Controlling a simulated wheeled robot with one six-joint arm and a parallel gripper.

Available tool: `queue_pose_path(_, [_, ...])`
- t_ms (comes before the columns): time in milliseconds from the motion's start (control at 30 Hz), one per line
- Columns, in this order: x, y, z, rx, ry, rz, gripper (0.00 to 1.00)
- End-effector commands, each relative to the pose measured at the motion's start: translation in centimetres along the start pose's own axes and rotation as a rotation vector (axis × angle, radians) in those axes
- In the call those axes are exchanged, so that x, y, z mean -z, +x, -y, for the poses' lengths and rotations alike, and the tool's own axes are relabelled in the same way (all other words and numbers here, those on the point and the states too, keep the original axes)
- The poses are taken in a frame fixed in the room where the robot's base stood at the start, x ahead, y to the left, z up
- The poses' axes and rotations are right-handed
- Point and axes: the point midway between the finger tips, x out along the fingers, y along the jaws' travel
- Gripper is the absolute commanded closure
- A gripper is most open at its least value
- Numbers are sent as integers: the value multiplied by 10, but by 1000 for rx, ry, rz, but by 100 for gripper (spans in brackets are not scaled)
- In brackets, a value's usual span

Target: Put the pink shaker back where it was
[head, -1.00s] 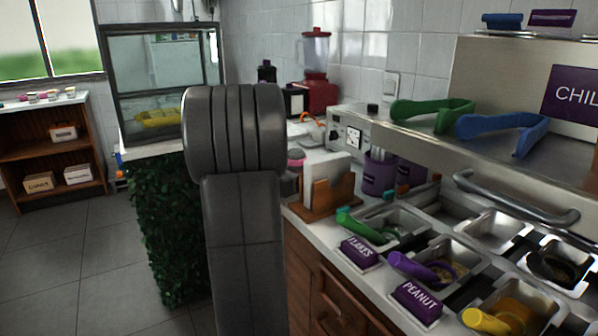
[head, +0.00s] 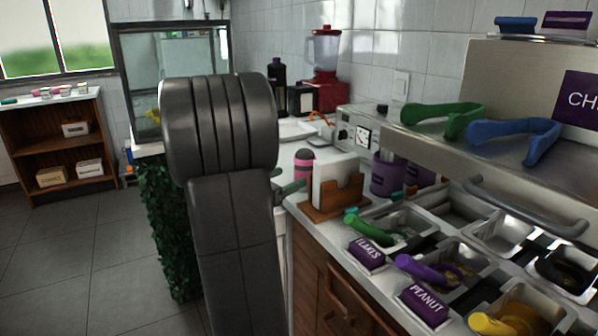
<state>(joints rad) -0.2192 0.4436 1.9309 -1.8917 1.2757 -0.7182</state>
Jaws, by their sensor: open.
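The pink shaker (head: 304,166) has a dark cap and stands upright on the white counter, just right of my arm and left of the wooden napkin holder. Its lower part is partly covered. My gripper (head: 292,182) is mostly hidden behind my own arm. Only small greenish-grey finger parts show beside the shaker's left and lower side. It is open. I cannot tell whether a finger touches the shaker.
The wooden napkin holder (head: 335,192) stands close on the right, with a purple container (head: 386,176) behind it. A red blender (head: 322,70) and a dark bottle (head: 277,82) stand farther back. Topping trays fill the right. A shelf (head: 55,150) stands far left.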

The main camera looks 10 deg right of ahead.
Motion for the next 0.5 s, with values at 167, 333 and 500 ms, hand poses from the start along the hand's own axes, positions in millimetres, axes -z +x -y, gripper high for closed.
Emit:
queue_pose_path(167, [0, -24, -1, -3, -1, 0, 29])
queue_pose_path(333, [0, -34, 0, -1, -1, 0, 29])
queue_pose_path(500, [0, -36, 0, 0, -1, 0, 29])
